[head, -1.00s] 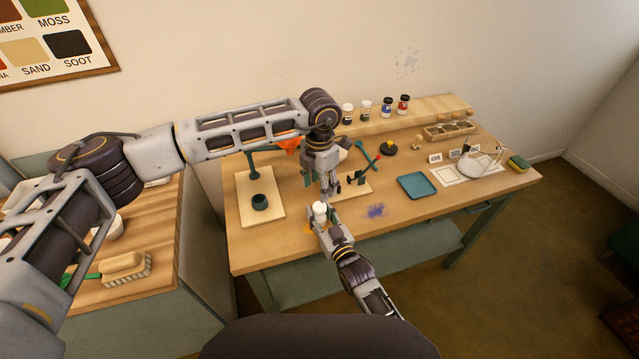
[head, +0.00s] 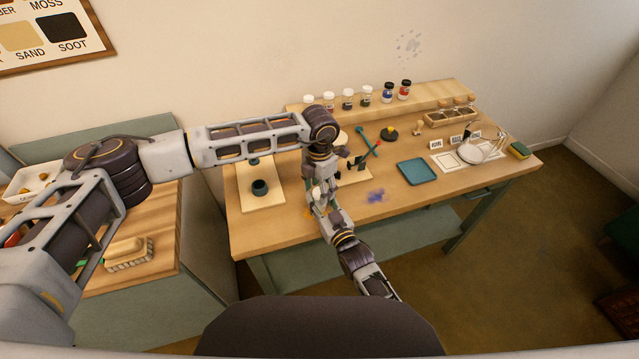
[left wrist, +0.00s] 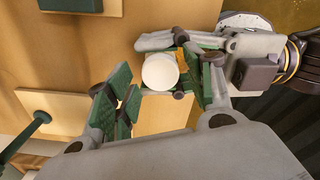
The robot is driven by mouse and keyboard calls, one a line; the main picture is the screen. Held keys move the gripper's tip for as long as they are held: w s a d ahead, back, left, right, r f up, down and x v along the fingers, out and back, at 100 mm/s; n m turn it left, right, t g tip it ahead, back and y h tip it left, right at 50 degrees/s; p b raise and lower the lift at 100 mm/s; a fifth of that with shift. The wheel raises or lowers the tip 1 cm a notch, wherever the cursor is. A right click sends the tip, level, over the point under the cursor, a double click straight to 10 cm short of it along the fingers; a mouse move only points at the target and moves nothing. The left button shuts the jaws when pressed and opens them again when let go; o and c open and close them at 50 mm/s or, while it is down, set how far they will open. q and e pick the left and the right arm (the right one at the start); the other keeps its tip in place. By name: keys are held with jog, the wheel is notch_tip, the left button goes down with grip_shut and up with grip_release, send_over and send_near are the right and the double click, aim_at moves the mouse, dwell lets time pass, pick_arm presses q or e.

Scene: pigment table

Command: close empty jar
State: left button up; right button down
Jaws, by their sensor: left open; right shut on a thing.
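A small jar with a round white lid (left wrist: 160,71) on top is held in my right gripper (head: 319,206) above the front of the table. The left wrist view looks down on the lid; the jar's body is mostly hidden beneath it. My left gripper (head: 324,188) is directly above the jar, its open fingers with green pads on either side of the lid, apart from it as far as I can see. The right gripper's fingers reach in from the right around the jar. I cannot tell how tightly the lid sits.
Several lidded jars (head: 348,98) stand on the back shelf. A teal tray (head: 417,172) lies on the table right of the grippers, with a blue stain (head: 376,196) nearer.

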pick_arm(q)
jog(key=c, duration=1.1)
jog(key=o, duration=1.2)
jog(key=shift+r, duration=2.2)
jog(key=shift+r, duration=0.1)
jog(key=shift+c, duration=0.5)
jog(key=shift+r, duration=1.65)
jog(key=shift+f, duration=0.1)
